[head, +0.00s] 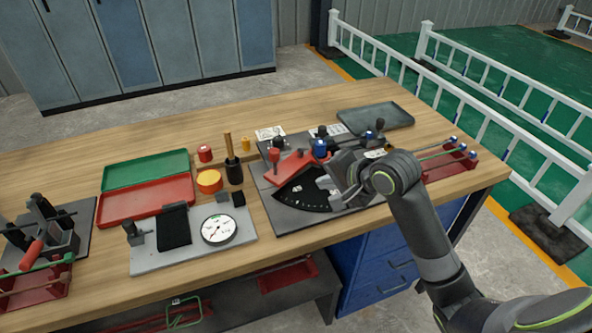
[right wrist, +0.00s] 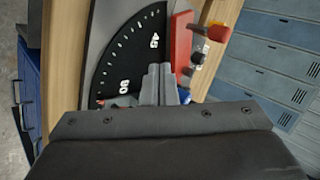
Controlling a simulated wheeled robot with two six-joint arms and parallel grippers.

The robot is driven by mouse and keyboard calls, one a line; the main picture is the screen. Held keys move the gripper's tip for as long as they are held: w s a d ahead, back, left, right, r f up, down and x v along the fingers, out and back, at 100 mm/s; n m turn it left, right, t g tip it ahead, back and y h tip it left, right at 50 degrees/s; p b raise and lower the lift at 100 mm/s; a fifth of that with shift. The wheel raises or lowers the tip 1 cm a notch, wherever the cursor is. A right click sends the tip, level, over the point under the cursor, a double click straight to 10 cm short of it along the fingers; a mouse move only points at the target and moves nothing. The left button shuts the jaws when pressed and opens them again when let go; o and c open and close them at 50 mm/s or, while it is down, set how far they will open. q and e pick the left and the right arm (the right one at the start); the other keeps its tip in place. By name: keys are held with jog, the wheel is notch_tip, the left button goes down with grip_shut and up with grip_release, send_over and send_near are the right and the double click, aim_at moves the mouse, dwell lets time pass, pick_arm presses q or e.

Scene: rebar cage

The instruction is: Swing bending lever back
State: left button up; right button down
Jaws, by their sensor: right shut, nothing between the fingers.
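The bending lever (head: 290,167) is a red arm with a red knob (head: 274,155) at its left end. It lies across the bender plate (head: 290,222), beside a black angle dial (head: 300,195) with white marks. In the right wrist view the red lever (right wrist: 181,45) stands along the dial's edge (right wrist: 128,55), with its knob (right wrist: 218,32) to the right. My right gripper (head: 328,183) is over the dial, to the right of the lever knob. In the right wrist view its fingers (right wrist: 158,84) are together and empty, left of the lever. Contact with the lever is unclear. My left gripper is not in view.
A plate with a round gauge (head: 219,229), a red tray (head: 146,199) and a green tray (head: 146,169) lie left of the bender. A red rack (head: 452,164) with rods stands right of my arm. A grey tray (head: 376,118) lies behind. The table front between is mostly clear.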

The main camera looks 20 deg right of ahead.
jog(key=shift+g+y, duration=0.5)
jog(key=w+a+f, duration=0.1)
jog(key=f, duration=0.1)
jog(key=w+a+f, duration=0.1)
jog(key=a+f, duration=0.1)
jog(key=w+a+f, duration=0.1)
jog(key=f, duration=0.1)
jog(key=shift+w+a+f, duration=0.3)
jog(key=shift+w+a, duration=0.05)
jog(key=shift+w+a+r, duration=0.1)
jog(key=shift+w+a, duration=0.2)
jog(key=shift+w, duration=0.25)
jog(key=shift+w+a, duration=0.3)
jog(key=shift+w, duration=0.2)
jog(key=shift+w+a, duration=0.35)
jog(key=shift+w, duration=0.3)
